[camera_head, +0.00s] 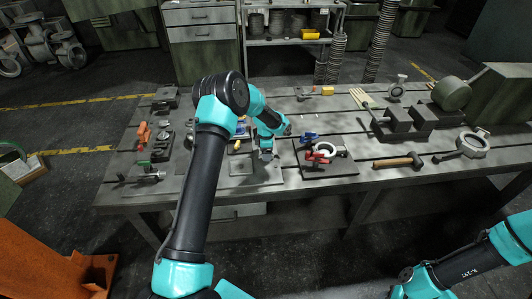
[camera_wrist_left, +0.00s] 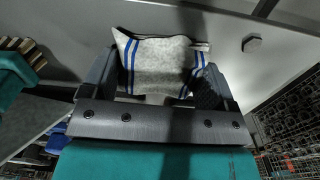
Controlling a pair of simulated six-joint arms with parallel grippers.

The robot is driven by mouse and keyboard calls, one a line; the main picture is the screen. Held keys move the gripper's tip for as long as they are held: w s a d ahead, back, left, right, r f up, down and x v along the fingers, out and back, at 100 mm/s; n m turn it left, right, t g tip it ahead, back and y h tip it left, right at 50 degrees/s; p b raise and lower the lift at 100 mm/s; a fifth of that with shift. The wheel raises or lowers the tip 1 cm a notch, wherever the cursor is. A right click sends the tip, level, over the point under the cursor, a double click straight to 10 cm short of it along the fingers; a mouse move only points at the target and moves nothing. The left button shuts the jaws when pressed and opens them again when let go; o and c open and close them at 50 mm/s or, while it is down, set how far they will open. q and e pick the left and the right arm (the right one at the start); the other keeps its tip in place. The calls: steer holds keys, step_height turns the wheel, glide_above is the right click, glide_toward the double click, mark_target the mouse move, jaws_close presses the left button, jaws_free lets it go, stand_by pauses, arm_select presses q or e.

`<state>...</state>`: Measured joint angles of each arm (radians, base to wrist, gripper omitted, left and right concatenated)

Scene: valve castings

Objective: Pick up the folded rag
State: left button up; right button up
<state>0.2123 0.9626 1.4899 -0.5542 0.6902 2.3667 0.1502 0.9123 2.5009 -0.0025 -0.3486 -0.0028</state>
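The folded rag (camera_wrist_left: 158,65) is pale grey with blue stripes near both ends. In the left wrist view it lies between the two fingers of my left gripper (camera_wrist_left: 162,85). The fingers stand wide apart, one at each striped end, very close to the cloth. I cannot tell whether they press on it. In the head view my left gripper (camera_head: 266,152) points down at the front middle of the workbench, and I cannot make out the rag there. My right gripper is out of view; only its arm shows at the lower right.
The workbench (camera_head: 290,185) has grooves across its top. A board with red and blue valve parts (camera_head: 325,155) lies right of my left gripper. A hammer (camera_head: 398,161), a flanged ring (camera_head: 472,142) and a vise (camera_head: 405,120) stand further right. Orange and dark castings (camera_head: 145,133) are at left.

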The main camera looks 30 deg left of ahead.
arm_select(q)
steer(key=c, duration=0.5)
steer(key=shift+r, duration=0.1)
steer(key=shift+r, duration=0.45)
steer(key=r, duration=0.2)
steer(key=shift+s+d+r, duration=0.1)
steer(key=shift+s+r, duration=0.1)
steer(key=shift+r, duration=0.1)
steer(key=s+d, duration=0.2)
steer(key=s, duration=0.2)
steer(key=s+d+r, duration=0.1)
steer(key=s+d, duration=0.2)
steer(key=s, duration=0.2)
steer(key=s+d, duration=0.3)
steer(key=s, duration=0.1)
steer(key=shift+s+r, duration=0.15)
steer(key=shift+s, duration=0.1)
steer(key=shift+a, duration=0.1)
